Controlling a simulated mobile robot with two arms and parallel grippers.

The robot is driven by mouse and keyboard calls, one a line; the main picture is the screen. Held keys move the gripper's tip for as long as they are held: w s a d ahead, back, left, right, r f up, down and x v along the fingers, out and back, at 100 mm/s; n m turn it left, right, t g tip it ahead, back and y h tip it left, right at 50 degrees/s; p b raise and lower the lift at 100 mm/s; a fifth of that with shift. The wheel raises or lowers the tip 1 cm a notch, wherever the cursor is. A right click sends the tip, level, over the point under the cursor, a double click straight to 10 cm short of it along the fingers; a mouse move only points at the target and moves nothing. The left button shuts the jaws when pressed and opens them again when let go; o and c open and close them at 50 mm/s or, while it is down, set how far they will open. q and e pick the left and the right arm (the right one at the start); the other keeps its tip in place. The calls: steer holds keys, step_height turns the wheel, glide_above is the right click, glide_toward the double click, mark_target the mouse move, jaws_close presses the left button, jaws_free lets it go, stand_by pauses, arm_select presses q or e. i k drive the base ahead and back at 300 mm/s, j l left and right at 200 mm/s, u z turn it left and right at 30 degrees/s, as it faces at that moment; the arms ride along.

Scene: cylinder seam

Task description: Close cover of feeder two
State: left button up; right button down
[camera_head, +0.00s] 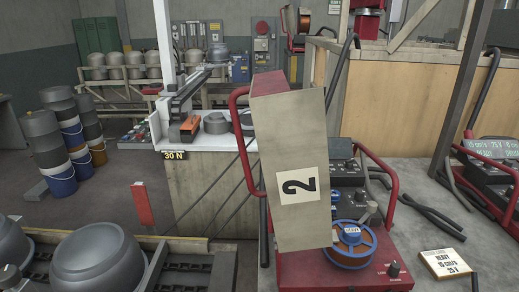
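Feeder two's cover (285,225) is a beige panel with a white label bearing a black 2. It stands upright and swung open, with a red top edge. The red feeder body (310,272) sits behind and to its right, with a blue-rimmed wire spool (350,243) exposed and a control panel (345,175) above it. The cover hides the left part of the feeder. A red tubular handle (236,108) shows at the left of the cover. Neither of my grippers is in view.
A second feeder unit (492,155) stands at the right, with black cables (430,212) on the grey surface. A metal vessel (98,264) on a rack is at lower left. A white-topped bench (195,140) stands behind.

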mark_target(290, 128)
steer(key=j+z, duration=0.5)
steer(key=j, duration=0.35)
steer(key=k+j+u, duration=0.2)
steer(key=k+u, duration=0.15)
steer(key=u, duration=0.15)
steer(key=k+j+u, duration=0.3)
steer(key=u, duration=0.15)
